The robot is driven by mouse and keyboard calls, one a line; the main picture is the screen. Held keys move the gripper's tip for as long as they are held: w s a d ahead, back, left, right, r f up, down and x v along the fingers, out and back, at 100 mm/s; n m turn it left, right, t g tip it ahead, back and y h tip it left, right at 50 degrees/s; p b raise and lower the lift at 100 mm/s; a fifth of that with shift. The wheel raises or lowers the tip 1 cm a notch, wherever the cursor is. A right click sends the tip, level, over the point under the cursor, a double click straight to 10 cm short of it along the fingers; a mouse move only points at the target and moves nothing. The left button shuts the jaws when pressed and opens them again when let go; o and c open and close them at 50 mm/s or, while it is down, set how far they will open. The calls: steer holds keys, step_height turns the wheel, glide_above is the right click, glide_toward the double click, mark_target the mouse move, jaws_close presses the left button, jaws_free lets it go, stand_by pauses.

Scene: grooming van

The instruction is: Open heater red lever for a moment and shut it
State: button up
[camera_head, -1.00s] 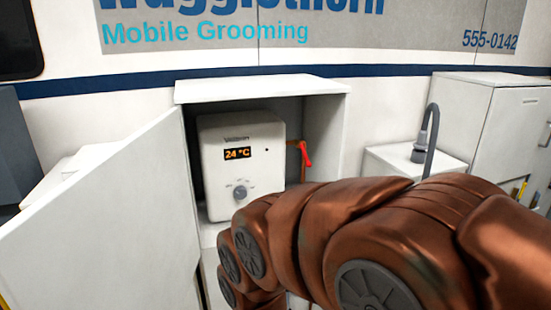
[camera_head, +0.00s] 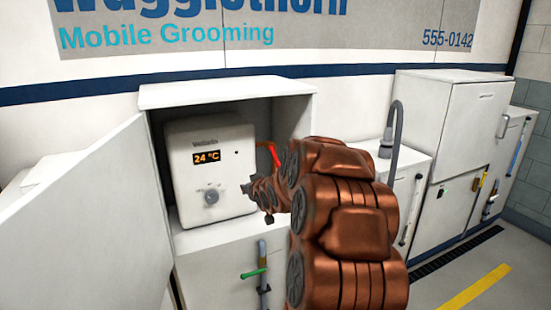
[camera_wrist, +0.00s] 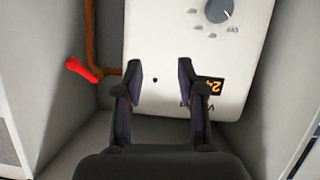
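The white heater (camera_head: 209,165) sits inside an open cabinet and its display reads 24 °C. The red lever (camera_head: 275,152) shows in the head view just right of the heater, partly hidden behind my arm. In the wrist view the red lever (camera_wrist: 82,70) is at the left, on a copper pipe (camera_wrist: 94,45) beside the heater (camera_wrist: 155,50). My gripper (camera_wrist: 165,68) is open and empty in front of the heater's face, apart from the lever. In the head view my gripper (camera_head: 250,188) is small and dark, in front of the heater's lower right side.
The cabinet's open door (camera_head: 90,225) stands at the left. A green-handled valve (camera_head: 254,273) is on a pipe below the heater. A grey faucet (camera_head: 391,130) stands on a white unit to the right, with a tall cabinet (camera_head: 460,125) beyond. Floor is free at the lower right.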

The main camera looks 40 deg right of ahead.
mark_target(276, 157)
steer(key=d+r+t+h, duration=0.3)
steer(key=d+t, duration=0.1)
steer(key=d, duration=1)
steer(key=shift+m, duration=0.3)
steer(key=shift+p+x, duration=0.9)
steer(key=shift+x, duration=2.6)
steer(key=shift+a+f, duration=0.15)
steer(key=shift+f, duration=0.05)
jaws_close()
